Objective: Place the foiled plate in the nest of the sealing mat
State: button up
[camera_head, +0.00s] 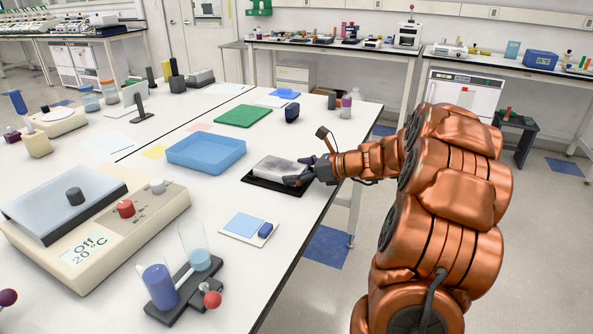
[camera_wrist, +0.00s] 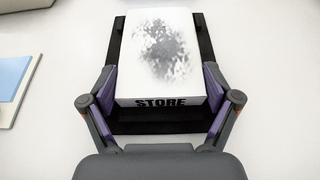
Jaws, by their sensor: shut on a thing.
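The foiled plate (camera_head: 281,169) is a white block with a silvery, mottled top. It sits at the black sealing mat (camera_head: 262,183) near the right edge of the bench. In the wrist view the plate (camera_wrist: 160,50) shows the word "STORE" on its near face, and the dark mat (camera_wrist: 150,127) shows around it. My gripper (camera_head: 298,172) reaches in from the right. In the wrist view its fingers (camera_wrist: 160,90) are shut on the plate's two sides. The plate's underside is hidden, so I cannot tell whether it rests fully in the nest.
A blue tray (camera_head: 206,153) stands left of the mat. A green mat (camera_head: 243,116) and a dark blue object (camera_head: 292,114) lie behind. A pale blue pad (camera_head: 243,226) lies in front. A hotplate-like device (camera_head: 95,225) and tubes in a rack (camera_head: 180,285) stand at the front left.

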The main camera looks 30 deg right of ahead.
jog(key=shift+s+f, duration=0.1)
jog(key=shift+f, duration=0.6)
jog(key=o, duration=0.9)
jog(key=shift+a+f, duration=0.1)
jog(key=shift+o, duration=0.3)
jog(key=shift+f, duration=0.1)
jog(key=shift+r, duration=0.35)
jog(key=v, duration=0.8)
jog(key=r+v, duration=0.1)
jog(key=v, duration=0.3)
jog(key=shift+r, duration=0.2)
